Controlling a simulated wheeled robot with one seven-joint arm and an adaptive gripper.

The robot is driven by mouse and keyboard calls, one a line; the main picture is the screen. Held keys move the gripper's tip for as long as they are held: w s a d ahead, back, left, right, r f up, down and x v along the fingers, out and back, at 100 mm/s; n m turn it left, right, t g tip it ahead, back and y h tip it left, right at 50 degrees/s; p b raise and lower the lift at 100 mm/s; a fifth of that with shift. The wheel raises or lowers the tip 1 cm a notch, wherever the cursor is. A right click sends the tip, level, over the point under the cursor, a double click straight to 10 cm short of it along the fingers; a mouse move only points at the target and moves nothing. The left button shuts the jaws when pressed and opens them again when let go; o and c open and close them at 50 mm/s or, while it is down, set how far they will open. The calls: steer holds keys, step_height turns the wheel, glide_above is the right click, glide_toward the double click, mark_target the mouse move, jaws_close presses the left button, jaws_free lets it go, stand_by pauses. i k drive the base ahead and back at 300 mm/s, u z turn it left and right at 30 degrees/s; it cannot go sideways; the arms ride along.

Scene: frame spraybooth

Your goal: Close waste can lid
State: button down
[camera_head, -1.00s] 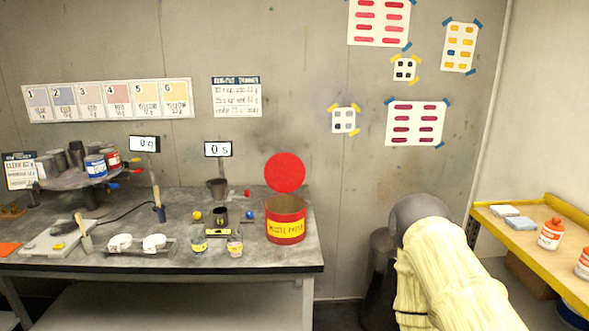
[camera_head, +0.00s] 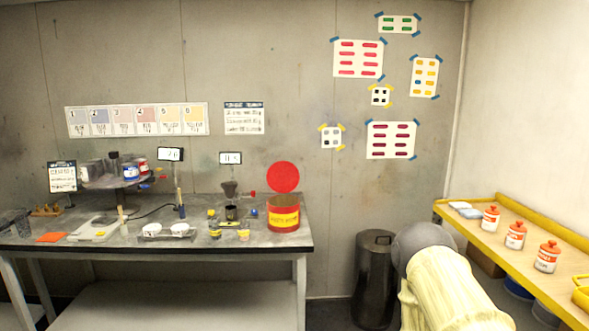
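The waste can (camera_head: 283,218) is a red tub with a yellow label at the right end of the grey workbench. Its round red lid (camera_head: 283,177) stands upright behind the opening, so the can is open. My arm shows at the lower right in a pale cover with a dark rounded end, well to the right of the can and apart from it. My gripper itself cannot be made out in the view.
A dark lidded bin (camera_head: 374,280) stands on the floor between the workbench (camera_head: 160,247) and my arm. A yellow-edged shelf (camera_head: 500,238) with several white-and-red bottles runs along the right wall. Cups, a scale and a paint-can rack crowd the bench left of the can.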

mark_target(282, 177)
steer(key=z, duration=0.7)
steer(key=i, duration=0.9)
steer(key=z, duration=0.5)
steer(key=i, duration=1)
steer(key=u, duration=1)
steer(key=i, duration=0.75)
steer(key=u, duration=0.8)
